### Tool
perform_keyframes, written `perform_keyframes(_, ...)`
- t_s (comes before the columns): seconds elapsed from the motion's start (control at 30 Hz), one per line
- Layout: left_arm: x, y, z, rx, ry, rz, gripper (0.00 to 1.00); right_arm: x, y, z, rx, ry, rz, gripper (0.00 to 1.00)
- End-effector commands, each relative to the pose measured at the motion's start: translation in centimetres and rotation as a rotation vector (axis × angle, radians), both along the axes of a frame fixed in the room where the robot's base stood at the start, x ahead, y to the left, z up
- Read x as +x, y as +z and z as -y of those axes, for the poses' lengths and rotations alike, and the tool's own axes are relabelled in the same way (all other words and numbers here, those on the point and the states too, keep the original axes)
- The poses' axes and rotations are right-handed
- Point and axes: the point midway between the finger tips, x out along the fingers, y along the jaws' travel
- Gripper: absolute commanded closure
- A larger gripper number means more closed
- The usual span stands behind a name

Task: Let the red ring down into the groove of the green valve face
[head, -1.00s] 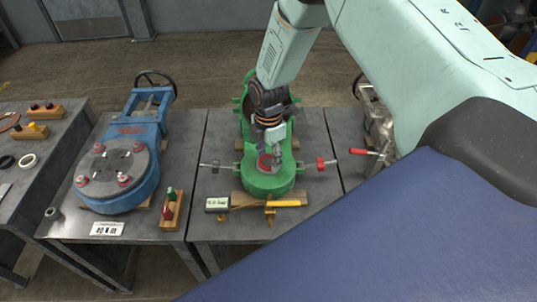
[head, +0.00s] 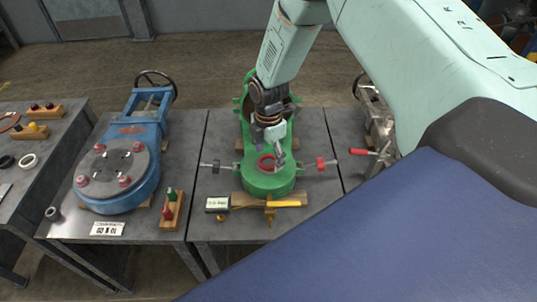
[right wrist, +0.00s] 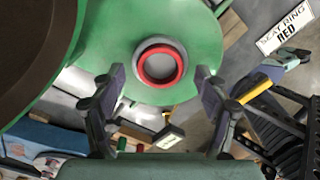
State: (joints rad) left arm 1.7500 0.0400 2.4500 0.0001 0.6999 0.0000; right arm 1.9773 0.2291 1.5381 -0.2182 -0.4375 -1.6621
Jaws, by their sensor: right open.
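The red ring (head: 261,164) lies at the flat round end of the green valve face (head: 258,187). In the right wrist view the ring (right wrist: 160,81) sits within a pale grey circular band (right wrist: 139,55), the groove edge; I cannot tell whether it is fully seated. The green face (right wrist: 115,30) fills the upper middle there. My right gripper (head: 269,151) is open above the ring, and in the wrist view its fingers (right wrist: 160,74) stand apart on either side of it, clear of it. My left gripper is not in view.
A blue valve (head: 150,185) stands on the bench to the left. A wooden block with a green and a red piece (head: 172,210) is beside it. Clamps with dark and red handles (head: 320,163) flank the green valve.

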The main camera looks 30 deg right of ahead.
Motion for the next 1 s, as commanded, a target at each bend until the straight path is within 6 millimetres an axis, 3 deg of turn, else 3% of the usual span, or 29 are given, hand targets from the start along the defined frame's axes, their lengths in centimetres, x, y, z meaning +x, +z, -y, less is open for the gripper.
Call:
perform_keyframes(0.53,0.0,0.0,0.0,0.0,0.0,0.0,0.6,0.1,9.9,0.0,0.001,-0.001,0.004,0.26)
perform_keyframes(0.7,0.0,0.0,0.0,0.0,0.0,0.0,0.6,0.0,11.3,0.0,0.0,-0.001,0.002,0.26)
perform_keyframes(1.0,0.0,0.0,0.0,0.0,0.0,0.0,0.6,0.0,11.6,0.0,0.0,-0.001,0.001,0.26)
